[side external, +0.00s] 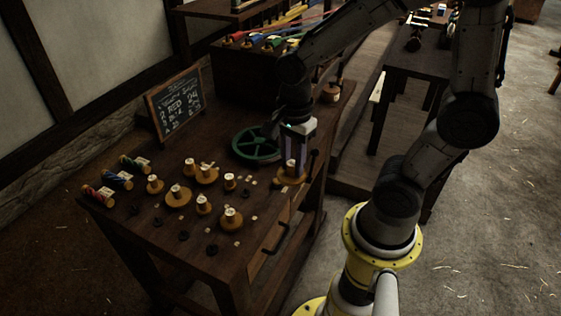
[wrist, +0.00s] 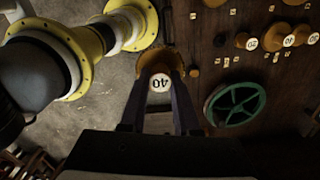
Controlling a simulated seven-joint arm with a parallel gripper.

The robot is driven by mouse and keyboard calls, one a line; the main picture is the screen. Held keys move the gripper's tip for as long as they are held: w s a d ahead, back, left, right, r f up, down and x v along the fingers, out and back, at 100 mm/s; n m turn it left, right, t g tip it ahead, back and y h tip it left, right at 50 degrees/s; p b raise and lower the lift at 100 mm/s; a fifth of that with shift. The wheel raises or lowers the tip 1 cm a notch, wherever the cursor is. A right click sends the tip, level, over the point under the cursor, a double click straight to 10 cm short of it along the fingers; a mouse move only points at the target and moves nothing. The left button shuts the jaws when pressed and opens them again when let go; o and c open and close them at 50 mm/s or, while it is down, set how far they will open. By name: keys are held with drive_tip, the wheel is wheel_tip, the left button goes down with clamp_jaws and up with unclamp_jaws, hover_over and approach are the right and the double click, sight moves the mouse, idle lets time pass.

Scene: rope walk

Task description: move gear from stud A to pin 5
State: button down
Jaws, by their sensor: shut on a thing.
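A brass-coloured gear (side external: 292,180) with a pale hub is at the table's right edge. In the wrist view the gear (wrist: 160,58) shows a white disc reading 40, upside down. My gripper (side external: 298,158) points down, with its fingers shut on the hub of this gear; the fingers also show in the wrist view (wrist: 160,98). I cannot tell whether the gear rests on a stud or is held above the wood. Small pale tags and dark pins (side external: 211,250) stand on the table, but their markings are too small to read, so stud A and pin 5 are not identifiable.
Several other brass gears (side external: 178,196) stand on the dark table (side external: 135,222) left of my gripper. A green spoked wheel (side external: 256,145) is close behind it. A chalkboard (side external: 173,103) and coloured spools (side external: 117,180) line the left side.

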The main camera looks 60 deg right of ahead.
sight(290, 161)
drive_tip(key=shift+s+r, duration=0.1)
drive_tip(key=shift+r, duration=1.95)
drive_tip(key=shift+w+m, duration=0.4)
drive_tip(key=shift+w, duration=0.05)
drive_tip(key=w+a+f+m, duration=0.1)
drive_tip(key=w+a+f, duration=0.4)
drive_tip(key=w+a, duration=0.65)
drive_tip(key=shift+n, duration=0.9)
drive_tip(key=a+f, duration=0.1)
drive_tip(key=a, duration=0.1)
drive_tip(key=a+f, duration=0.3)
drive_tip(key=a, duration=0.1)
drive_tip(key=shift+s+a+f, duration=0.15)
drive_tip(key=shift+s+f, duration=0.05)
drive_tip(key=shift+f, duration=3.15)
